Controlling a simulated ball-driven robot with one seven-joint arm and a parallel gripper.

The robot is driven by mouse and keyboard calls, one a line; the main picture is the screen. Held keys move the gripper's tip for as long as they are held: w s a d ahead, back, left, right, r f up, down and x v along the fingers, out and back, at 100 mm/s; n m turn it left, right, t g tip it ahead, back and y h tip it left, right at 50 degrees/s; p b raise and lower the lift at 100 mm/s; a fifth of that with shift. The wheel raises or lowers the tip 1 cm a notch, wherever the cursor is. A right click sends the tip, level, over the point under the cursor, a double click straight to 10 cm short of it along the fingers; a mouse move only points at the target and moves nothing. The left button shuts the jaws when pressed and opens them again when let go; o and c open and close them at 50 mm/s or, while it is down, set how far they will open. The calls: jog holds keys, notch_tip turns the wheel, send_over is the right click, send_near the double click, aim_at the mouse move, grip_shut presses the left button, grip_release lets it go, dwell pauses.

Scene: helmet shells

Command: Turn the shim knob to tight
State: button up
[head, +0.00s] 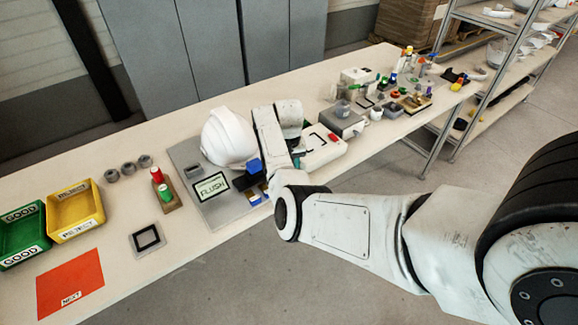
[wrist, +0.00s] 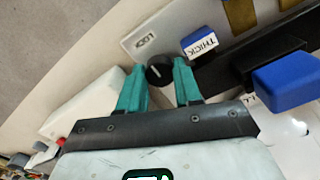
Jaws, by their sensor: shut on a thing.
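A round black knob (wrist: 158,71) with a small pale mark sits on a light grey plate (wrist: 187,16) in the wrist view. The plate is printed LOCK, upside down there. The two teal fingertips of my gripper (wrist: 160,73) are on either side of the knob and shut on it. I cannot read a "tight" mark, and the knob is hidden behind my arm in the head view. A white helmet shell (head: 228,138) rests on the grey fixture board (head: 213,212), beside a display (head: 211,187) reading FLUSH.
A blue block labelled THICK (wrist: 199,42) stands close to the knob, with another blue block (wrist: 286,80) right of my gripper. Green (head: 22,236) and yellow (head: 75,212) trays are at the left. Several small items crowd the table's far right.

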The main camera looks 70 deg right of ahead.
jog(key=o, duration=1)
jog(key=shift+o, duration=0.2)
jog(key=shift+w, duration=0.1)
jog(key=shift+w+r+p, duration=0.1)
jog(key=shift+r+p, duration=0.65)
jog(key=shift+r, duration=0.1)
jog(key=r+p, duration=0.1)
jog(key=r, duration=0.1)
jog(key=r+p, duration=0.4)
jog(key=shift+s+r, duration=0.2)
jog(key=shift+s, duration=0.05)
jog(key=shift+d, duration=0.1)
